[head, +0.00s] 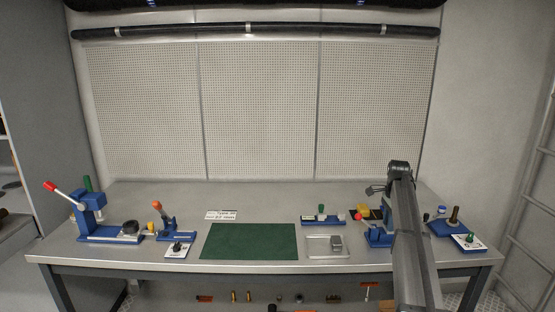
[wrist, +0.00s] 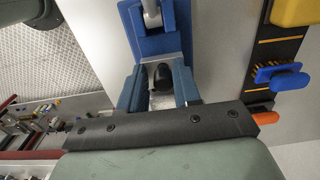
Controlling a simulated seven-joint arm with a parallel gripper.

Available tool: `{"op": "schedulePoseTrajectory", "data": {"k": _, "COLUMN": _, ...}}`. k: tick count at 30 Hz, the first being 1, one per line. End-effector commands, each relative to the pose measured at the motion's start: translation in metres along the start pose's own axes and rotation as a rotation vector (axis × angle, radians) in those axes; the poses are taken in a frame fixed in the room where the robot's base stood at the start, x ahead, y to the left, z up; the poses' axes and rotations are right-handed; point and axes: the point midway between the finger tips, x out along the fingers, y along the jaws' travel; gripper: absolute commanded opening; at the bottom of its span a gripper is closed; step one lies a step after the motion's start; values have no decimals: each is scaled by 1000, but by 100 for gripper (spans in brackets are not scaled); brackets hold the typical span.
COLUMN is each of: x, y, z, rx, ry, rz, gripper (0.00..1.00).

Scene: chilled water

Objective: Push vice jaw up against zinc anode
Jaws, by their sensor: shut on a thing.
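In the wrist view my gripper (wrist: 159,78) has its two blue-grey fingers closed around a small black rounded part. That part sits in front of a blue fixture (wrist: 155,45) with a grey metal bar. In the head view my arm hides the gripper and most of a blue device (head: 378,238) with a red ball knob at the right of the bench. I cannot clearly make out the vice jaw or the zinc anode, or whether they touch. A grey block (head: 336,243) lies in a shallow tray left of that device.
A blue lever press (head: 90,215) and a smaller blue clamp (head: 168,220) stand at left. A small blue fixture (head: 321,219) stands behind the tray. A blue stand (head: 449,226) is right of my arm.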

Motion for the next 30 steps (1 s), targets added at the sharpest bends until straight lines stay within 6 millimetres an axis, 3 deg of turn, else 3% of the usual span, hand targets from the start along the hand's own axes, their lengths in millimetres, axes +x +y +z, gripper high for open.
{"op": "schedulePoseTrajectory", "data": {"k": 1, "x": 8, "y": -2, "z": -3, "rx": 1, "ry": 4, "rz": -1, "gripper": 10}}
{"op": "schedulePoseTrajectory", "data": {"k": 2, "x": 8, "y": -2, "z": -3, "rx": 1, "ry": 4, "rz": -1, "gripper": 35}}
{"op": "schedulePoseTrajectory", "data": {"k": 4, "x": 8, "y": -2, "z": -3, "rx": 2, "ry": 5, "rz": -1, "gripper": 42}}
{"op": "schedulePoseTrajectory", "data": {"k": 14, "x": 0, "y": -3, "z": -4, "rx": 2, "ry": 6, "rz": -2, "gripper": 43}}
{"op": "schedulePoseTrajectory", "data": {"k": 30, "x": -38, "y": -2, "z": -1, "rx": 1, "ry": 3, "rz": -2, "gripper": 43}}
